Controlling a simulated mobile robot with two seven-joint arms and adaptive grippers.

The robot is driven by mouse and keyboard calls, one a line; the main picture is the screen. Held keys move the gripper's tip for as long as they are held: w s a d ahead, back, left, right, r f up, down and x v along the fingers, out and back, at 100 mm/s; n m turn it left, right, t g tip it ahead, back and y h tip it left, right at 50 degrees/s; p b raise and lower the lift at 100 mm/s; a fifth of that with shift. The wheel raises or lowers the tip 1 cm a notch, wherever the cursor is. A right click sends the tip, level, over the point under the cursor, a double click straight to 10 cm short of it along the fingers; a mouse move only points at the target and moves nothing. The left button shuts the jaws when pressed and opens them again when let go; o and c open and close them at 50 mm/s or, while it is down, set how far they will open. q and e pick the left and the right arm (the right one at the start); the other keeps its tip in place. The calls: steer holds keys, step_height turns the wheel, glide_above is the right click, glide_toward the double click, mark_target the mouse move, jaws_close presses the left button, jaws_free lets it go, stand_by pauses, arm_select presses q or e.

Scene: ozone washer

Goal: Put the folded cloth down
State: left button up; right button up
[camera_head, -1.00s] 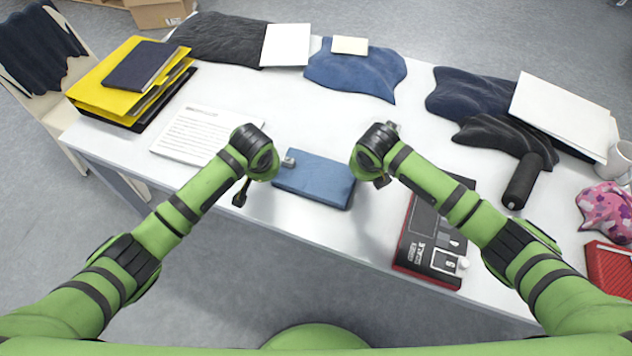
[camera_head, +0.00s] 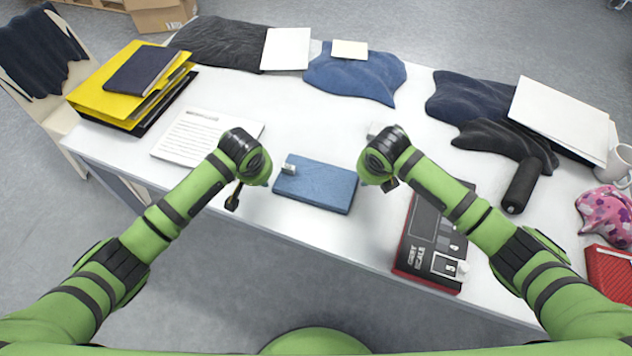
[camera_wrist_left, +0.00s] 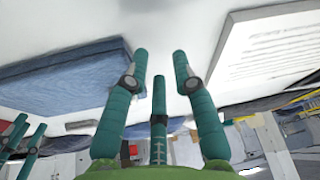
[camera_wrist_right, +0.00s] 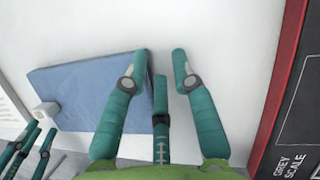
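The folded blue cloth (camera_head: 318,186) lies flat on the white table near its front edge, between my two grippers. My left gripper (camera_head: 240,190) is just left of the cloth and apart from it; in the left wrist view its teal fingers (camera_wrist_left: 160,62) are spread with nothing between them, and the cloth (camera_wrist_left: 60,80) lies off to one side. My right gripper (camera_head: 385,183) is just right of the cloth. In the right wrist view its fingers (camera_wrist_right: 162,65) are spread and empty, with the cloth (camera_wrist_right: 85,92) beside them. A small light block (camera_head: 289,168) sits at the cloth's left end.
A printed sheet (camera_head: 205,137) lies left of the cloth. A grey scale box (camera_head: 428,255) stands to the right. Blue fabric (camera_head: 355,75) and a black cloth with a dark roll (camera_head: 522,185) lie farther back. The middle of the table is clear.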

arm_select(q)
steer(key=v, duration=1.2)
arm_select(e)
steer(key=v, duration=1.2)
